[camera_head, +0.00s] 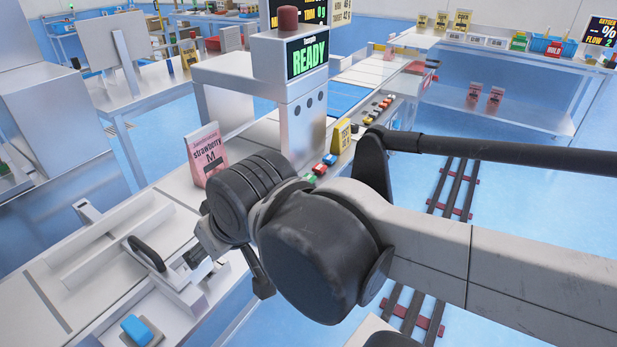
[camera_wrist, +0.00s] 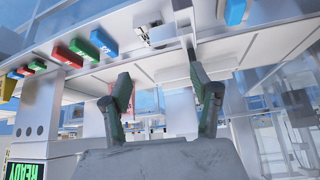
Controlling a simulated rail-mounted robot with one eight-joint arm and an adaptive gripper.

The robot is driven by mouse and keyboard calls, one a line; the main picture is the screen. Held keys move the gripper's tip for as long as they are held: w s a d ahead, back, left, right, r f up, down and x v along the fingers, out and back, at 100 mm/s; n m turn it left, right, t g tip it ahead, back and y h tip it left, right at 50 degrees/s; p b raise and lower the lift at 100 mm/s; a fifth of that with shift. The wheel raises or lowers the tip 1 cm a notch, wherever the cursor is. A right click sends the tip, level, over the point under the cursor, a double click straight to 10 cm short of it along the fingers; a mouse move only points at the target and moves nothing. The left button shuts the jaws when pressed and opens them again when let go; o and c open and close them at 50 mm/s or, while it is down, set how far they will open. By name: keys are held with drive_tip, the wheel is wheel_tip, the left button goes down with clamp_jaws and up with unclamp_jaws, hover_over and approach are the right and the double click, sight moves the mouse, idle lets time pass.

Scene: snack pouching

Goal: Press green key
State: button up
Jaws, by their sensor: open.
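In the wrist view two green keys show on the machine's front ledge. A larger green key (camera_wrist: 83,49) sits between a blue key (camera_wrist: 104,42) and a red key (camera_wrist: 67,57). A smaller green key (camera_wrist: 38,66) is farther left beside a red one. In the head view a green key (camera_head: 310,179) shows at the front end of a short row with red and blue; the larger keys are hidden behind my wrist. My gripper (camera_wrist: 160,85) is open and empty. Its fingers are apart from all keys, which appear left of and above them in the wrist view.
The machine's screen (camera_head: 308,61) reads READY, with a red knob (camera_head: 288,18) on top. A pink strawberry pouch (camera_head: 205,153) stands upright on the bench left of my wrist. A yellow sign (camera_head: 341,135) stands behind the short key row. A blue block (camera_head: 137,330) lies at lower left.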

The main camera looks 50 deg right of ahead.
clamp_jaws()
idle(1.4)
